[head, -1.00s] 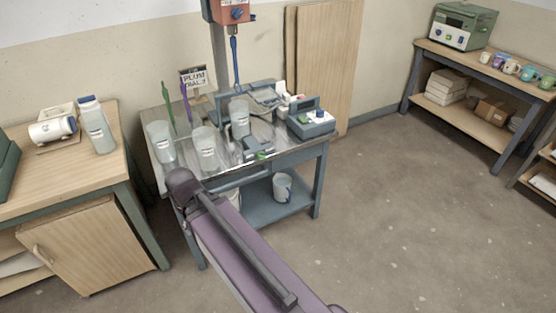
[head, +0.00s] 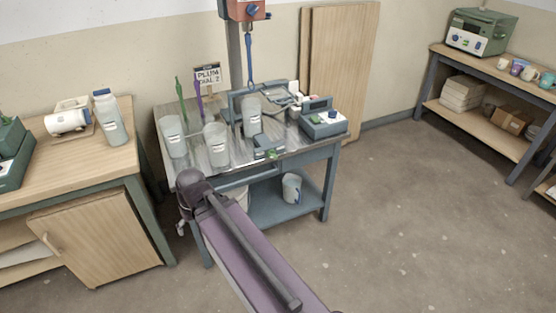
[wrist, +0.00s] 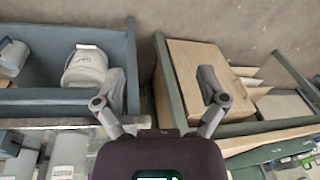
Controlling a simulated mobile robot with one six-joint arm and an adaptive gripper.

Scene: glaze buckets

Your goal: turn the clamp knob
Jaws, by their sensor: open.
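Which part is the clamp knob I cannot tell for sure. My gripper (wrist: 163,85) is open and empty in the wrist view, fingers spread, pointing down toward the bench's lower shelf and a wooden cabinet. In the head view it is mostly hidden behind my arm, left of the bench, well below the mixer head and touching neither knob.
Clear containers (head: 216,145) stand on the bench top (head: 190,150), with a blue stirrer (head: 250,62) hanging above and a "PLUM DIAL 2" sign (head: 208,76) behind. A pail (head: 291,188) stands on the lower shelf. A wooden table (head: 75,160) is left; open floor (head: 400,220) lies right.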

